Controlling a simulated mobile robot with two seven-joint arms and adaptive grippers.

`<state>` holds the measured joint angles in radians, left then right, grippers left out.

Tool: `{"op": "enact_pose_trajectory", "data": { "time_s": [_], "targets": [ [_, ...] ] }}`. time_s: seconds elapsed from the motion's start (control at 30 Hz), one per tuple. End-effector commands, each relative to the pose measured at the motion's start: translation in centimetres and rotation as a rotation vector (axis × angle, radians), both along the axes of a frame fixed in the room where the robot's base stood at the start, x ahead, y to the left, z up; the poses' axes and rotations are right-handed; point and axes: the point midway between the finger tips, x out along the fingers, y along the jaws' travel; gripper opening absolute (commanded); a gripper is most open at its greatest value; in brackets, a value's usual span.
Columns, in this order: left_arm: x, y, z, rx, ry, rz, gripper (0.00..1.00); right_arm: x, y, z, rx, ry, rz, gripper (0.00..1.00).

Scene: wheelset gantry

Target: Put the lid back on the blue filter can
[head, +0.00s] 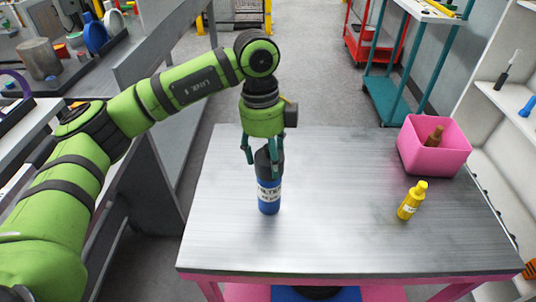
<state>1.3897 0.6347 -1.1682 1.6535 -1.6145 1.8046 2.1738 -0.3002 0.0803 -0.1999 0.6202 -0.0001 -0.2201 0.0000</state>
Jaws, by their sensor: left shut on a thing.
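The blue filter can (269,203) stands upright on the metal-topped table, left of its middle, with a white label around it. A dark grey lid (265,163) is at the top of the can, directly above the label. My left gripper (263,162) comes down from above, with its green fingers around the lid and shut on it. The lid lines up with the can and appears to touch it; I cannot tell whether it is fully seated. The fingers partly hide the lid. My right gripper is out of view.
On the table (330,235), a yellow bottle (412,200) stands at the right and a pink bin (434,158) holding a brown bottle (435,136) sits at the back right corner. The tabletop between the can and the yellow bottle is clear. White shelves (508,100) stand at the right.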

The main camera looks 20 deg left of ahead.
Motion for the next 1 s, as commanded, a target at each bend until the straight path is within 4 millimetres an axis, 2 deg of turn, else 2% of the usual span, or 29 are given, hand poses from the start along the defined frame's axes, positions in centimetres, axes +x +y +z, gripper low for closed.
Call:
{"op": "enact_pose_trajectory", "data": {
  "time_s": [0.23, 0.27, 0.3, 0.33, 0.6, 0.63, 0.67, 1.0],
  "targets": [
    [0.02, -0.01, 0.05, 0.0, -0.001, 0.0, 0.36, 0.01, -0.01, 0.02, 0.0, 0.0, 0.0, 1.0],
    [0.02, -0.01, 0.05, 0.0, -0.001, 0.0, 0.68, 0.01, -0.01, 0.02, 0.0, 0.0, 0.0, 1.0],
    [0.02, -0.01, 0.05, 0.0, -0.001, 0.0, 0.84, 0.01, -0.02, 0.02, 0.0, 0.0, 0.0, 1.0],
    [0.02, -0.01, 0.05, 0.0, -0.001, 0.0, 0.91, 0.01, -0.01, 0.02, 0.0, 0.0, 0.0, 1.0],
    [0.01, -0.01, 0.04, 0.0, -0.001, 0.0, 0.91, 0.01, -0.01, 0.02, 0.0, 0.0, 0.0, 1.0],
    [0.01, -0.01, 0.03, 0.0, 0.0, 0.0, 0.99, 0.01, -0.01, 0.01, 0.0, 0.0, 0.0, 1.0],
    [0.01, -0.01, 0.03, 0.0, 0.0, 0.0, 1.0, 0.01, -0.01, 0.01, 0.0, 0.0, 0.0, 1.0],
    [0.01, -0.01, 0.05, 0.0, 0.0, 0.0, 1.0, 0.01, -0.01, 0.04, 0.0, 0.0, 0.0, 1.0]
  ]
}}
